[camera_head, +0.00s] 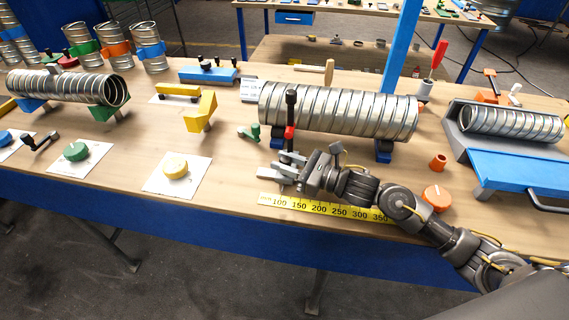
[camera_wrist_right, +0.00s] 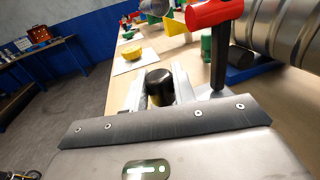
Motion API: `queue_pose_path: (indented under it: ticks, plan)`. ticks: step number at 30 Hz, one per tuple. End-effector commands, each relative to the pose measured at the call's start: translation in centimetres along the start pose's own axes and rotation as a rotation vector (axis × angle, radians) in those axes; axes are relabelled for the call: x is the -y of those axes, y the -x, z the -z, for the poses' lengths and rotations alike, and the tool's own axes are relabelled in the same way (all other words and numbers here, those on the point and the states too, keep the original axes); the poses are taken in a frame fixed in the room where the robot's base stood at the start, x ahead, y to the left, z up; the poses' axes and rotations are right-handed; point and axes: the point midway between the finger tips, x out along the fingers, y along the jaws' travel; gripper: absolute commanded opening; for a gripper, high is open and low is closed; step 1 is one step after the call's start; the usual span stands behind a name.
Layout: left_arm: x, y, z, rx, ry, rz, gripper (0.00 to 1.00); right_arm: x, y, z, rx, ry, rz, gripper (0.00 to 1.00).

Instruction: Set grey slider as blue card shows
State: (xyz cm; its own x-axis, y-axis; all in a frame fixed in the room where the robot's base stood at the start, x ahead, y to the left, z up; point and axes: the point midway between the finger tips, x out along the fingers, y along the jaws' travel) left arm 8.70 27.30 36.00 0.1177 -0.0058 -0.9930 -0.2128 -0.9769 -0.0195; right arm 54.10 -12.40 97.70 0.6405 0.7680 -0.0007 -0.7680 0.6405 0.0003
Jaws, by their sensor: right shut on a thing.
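My right gripper (camera_head: 284,180) is low over the bench beside the left end of a yellow scale (camera_head: 335,208) marked 100 to 350. In the right wrist view my gripper (camera_wrist_right: 160,90) is shut on a dark round knob (camera_wrist_right: 159,82), one finger on each side. The fingers and knob hide what lies under it, so I cannot tell whether it belongs to the grey slider. A blue card cannot be made out clearly. My left gripper is not in view.
A large spiral duct (camera_head: 340,110) lies behind that. A yellow knob (camera_head: 175,167) on a white card sits left. An orange knob (camera_head: 437,198) is near my right forearm.

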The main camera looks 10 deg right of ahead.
Motion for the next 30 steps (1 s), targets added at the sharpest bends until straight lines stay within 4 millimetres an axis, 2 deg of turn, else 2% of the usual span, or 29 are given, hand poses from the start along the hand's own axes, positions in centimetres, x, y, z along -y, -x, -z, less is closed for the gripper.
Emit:
queue_pose_path:
  ticks: [1,2,6,11,17,20,30]
  plan:
    - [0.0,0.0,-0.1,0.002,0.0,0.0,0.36,0.0,0.0,0.0,0.001,0.0,0.0,0.0]
    - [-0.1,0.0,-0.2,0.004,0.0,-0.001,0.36,0.0,-0.1,0.0,0.001,0.0,0.0,0.3]
    - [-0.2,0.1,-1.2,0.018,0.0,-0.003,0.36,0.0,-0.2,0.0,0.001,0.0,-0.003,0.47]
    - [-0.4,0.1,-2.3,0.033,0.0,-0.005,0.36,-0.1,-0.2,0.0,0.001,0.0,-0.003,0.47]
    - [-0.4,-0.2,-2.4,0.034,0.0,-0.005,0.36,0.0,0.5,0.2,0.0,0.0,-0.002,0.47]
    - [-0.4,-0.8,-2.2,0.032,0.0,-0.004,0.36,0.0,1.9,0.4,-0.002,0.002,-0.003,0.47]
    - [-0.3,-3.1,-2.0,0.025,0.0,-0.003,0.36,-0.1,8.4,0.4,-0.003,0.002,-0.004,0.47]
